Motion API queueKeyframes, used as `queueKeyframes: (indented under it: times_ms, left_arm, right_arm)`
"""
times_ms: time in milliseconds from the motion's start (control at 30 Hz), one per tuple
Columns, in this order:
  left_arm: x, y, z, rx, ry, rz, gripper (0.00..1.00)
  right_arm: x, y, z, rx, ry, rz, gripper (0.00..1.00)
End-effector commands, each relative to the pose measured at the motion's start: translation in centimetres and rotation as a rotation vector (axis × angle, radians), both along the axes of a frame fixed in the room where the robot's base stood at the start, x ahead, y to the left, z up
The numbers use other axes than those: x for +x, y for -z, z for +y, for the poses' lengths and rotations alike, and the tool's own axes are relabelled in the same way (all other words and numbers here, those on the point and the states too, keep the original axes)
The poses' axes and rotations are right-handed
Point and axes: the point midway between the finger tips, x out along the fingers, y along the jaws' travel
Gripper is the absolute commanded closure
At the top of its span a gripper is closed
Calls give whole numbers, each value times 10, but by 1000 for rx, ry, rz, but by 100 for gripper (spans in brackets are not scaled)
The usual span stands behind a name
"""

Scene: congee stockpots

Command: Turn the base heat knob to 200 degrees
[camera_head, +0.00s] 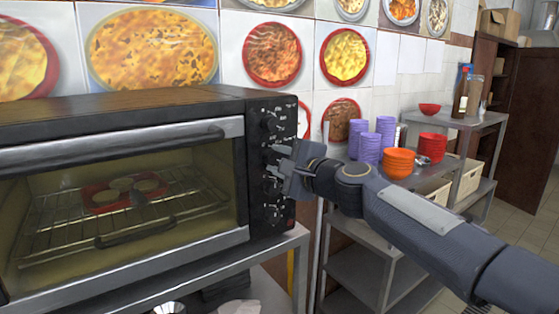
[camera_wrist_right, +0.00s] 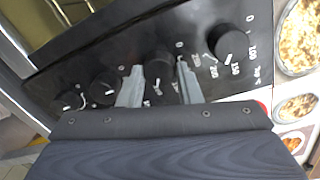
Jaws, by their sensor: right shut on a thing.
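The black toaster oven (camera_head: 118,180) has a column of round black knobs on its right-hand panel. My right gripper (camera_head: 282,167) is at this panel, by the second knob from the top, and hides part of it. In the right wrist view my right gripper (camera_wrist_right: 160,82) has one grey finger on each side of that black knob (camera_wrist_right: 158,66) and is shut on it. Its scale marks are partly hidden by the fingers, so its setting cannot be read. The top knob (camera_wrist_right: 229,41), with a numbered scale, is beside it and free. My left gripper is not in view.
Other knobs (camera_wrist_right: 104,88) lie close on the opposite side of the held knob. The oven stands on a metal table (camera_head: 265,247). A red dish (camera_head: 125,194) is on the rack behind the closed glass door. Purple bowls (camera_head: 369,148) and orange bowls (camera_head: 398,163) stand on a steel shelf beyond.

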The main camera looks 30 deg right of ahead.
Motion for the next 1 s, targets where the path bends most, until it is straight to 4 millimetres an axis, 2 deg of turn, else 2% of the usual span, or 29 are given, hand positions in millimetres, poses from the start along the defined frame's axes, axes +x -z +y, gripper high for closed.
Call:
queueKeyframes:
  times_ms: [367, 400, 567, 867, 1000]
  left_arm:
    - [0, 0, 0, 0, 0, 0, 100]
    - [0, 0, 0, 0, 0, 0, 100]
    - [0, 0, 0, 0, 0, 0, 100]
    - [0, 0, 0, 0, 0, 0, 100]
    - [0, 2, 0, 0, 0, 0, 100]
  right_arm:
    - [0, 2, 0, 4, 0, 4, 91]
    - [0, 2, 0, 3, 0, 3, 66]
    - [0, 2, 0, 3, 0, 3, 47]
    - [-2, 0, 0, 2, 1, 1, 47]
    - [-19, -1, -3, 0, 2, -2, 47]
